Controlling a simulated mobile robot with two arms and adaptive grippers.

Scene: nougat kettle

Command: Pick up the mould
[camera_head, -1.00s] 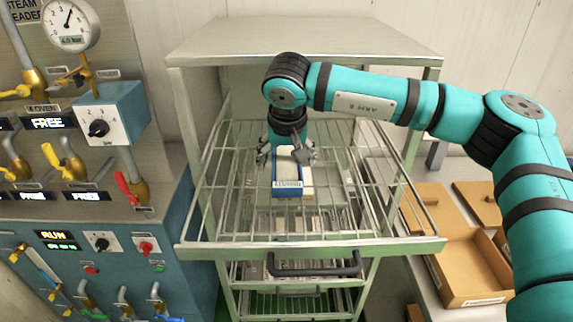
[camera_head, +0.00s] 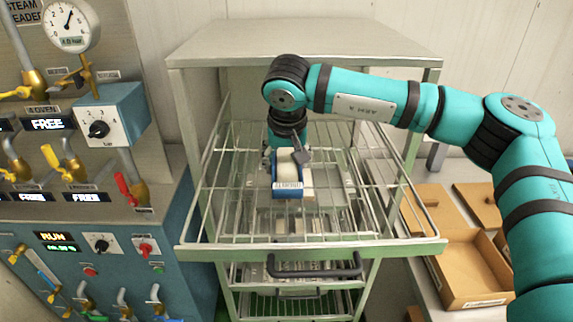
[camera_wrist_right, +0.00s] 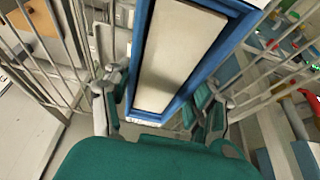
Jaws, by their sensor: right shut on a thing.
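The mould is a blue rectangular frame (camera_head: 287,193) with a pale block inside and a barcode label on its front end. It sits at the pulled-out wire rack (camera_head: 240,215); I cannot tell whether it touches the wires. My right gripper (camera_head: 286,155) reaches down over its far end and is shut on it. In the right wrist view the blue mould (camera_wrist_right: 222,52) lies lengthwise between the two fingers (camera_wrist_right: 165,100). My left gripper is not in view.
The wire rack slides out of a metal cabinet (camera_head: 300,40), with more racks below. A control panel (camera_head: 80,200) with valves and a gauge stands at the left. Brown boxes (camera_head: 465,265) lie on a table at the right.

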